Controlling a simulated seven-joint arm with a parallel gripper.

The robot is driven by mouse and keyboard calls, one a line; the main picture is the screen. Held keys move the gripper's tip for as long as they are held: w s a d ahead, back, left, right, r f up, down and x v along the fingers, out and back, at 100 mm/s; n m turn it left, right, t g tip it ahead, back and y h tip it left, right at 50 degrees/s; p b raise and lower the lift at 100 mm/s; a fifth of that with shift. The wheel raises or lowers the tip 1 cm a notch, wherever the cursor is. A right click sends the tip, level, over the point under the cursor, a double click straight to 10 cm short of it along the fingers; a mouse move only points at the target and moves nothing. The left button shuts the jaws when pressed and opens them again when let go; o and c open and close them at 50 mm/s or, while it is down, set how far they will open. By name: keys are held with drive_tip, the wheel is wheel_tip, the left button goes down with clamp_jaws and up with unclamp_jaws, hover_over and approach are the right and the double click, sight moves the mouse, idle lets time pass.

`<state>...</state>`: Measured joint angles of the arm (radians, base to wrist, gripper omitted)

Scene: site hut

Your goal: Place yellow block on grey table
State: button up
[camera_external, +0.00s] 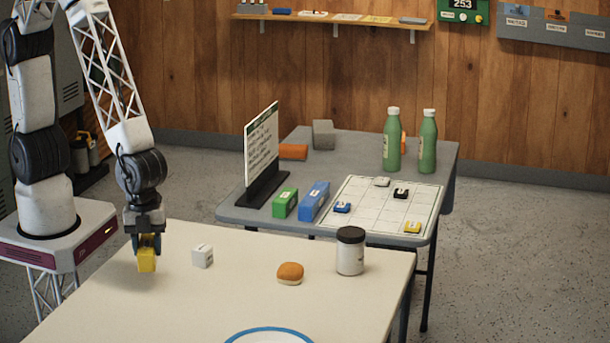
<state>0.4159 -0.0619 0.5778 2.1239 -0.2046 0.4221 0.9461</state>
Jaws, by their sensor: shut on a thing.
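The yellow block (147,260) is held in my gripper (147,246), which is shut on it. The block hangs over the left part of the cream table (215,292); I cannot tell whether it touches the surface. The grey table (350,160) stands behind and to the right of the cream one. My gripper is well to the left of the grey table and points down.
Near my gripper is a white cube (202,255); further right are a bun (290,273) and a dark-lidded jar (350,255). The grey table bears a sign (261,148), green block (285,203), blue block (314,201), gridded board (370,210) and green bottles (391,145).

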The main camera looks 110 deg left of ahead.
sight(149, 243)
drive_tip(key=shift+r, duration=0.1)
wheel_tip(149, 243, up, 10)
drive_tip(key=shift+f, duration=0.15)
drive_tip(key=shift+w+a+r, duration=0.15)
drive_tip(key=shift+w+r, duration=0.1)
drive_tip(key=shift+r, duration=0.05)
drive_tip(key=w+a+r+n+y, duration=0.1)
drive_tip(key=w+a+n, duration=0.7)
drive_tip(key=w+a, duration=0.55)
drive_tip(key=w+a+n+y, duration=0.1)
drive_tip(key=w+a+n, duration=0.85)
drive_tip(key=a, duration=0.65)
drive_tip(key=w+a+f+n, duration=0.15)
drive_tip(key=a+n, duration=0.55)
drive_tip(key=a, duration=1.2)
drive_tip(key=w+a+n, duration=0.3)
drive_tip(key=a+n, duration=0.4)
drive_tip(key=a, duration=1.2)
drive_tip(key=shift+g+y, duration=0.3)
wheel_tip(149, 243, down, 5)
drive_tip(key=shift+s+a+r, duration=0.1)
drive_tip(key=shift+a+r, duration=0.05)
